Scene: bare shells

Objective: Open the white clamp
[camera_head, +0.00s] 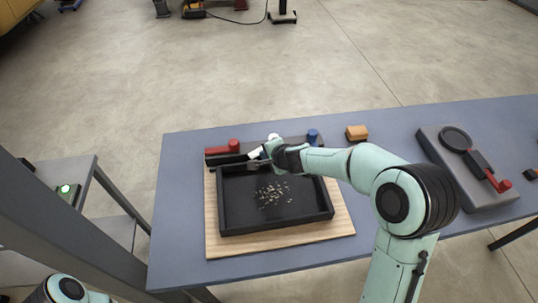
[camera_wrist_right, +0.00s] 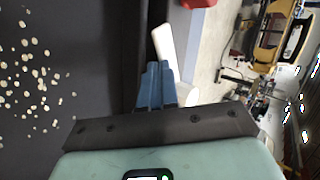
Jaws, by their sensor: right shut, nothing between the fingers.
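The white clamp (camera_head: 256,153) is at the back edge of the black tray, between a red clamp (camera_head: 222,149) and a blue clamp (camera_head: 313,136). In the right wrist view its white lever (camera_wrist_right: 164,48) sticks out just beyond the fingertips. My right gripper (camera_head: 262,158) is at the white clamp, with its blue fingers (camera_wrist_right: 157,68) shut and empty beside the lever. I cannot tell whether they touch it. The gripper and wrist hide part of the clamp in the head view. My left gripper is out of view; only part of its arm shows at bottom left.
The black tray (camera_head: 228,210) holds scattered pale bits and sits on a wooden board (camera_head: 340,224) on the blue-grey table (camera_head: 180,200). An orange-brown block (camera_head: 357,132) lies to the right. A grey device with a red-ended handle (camera_head: 487,195) is at far right.

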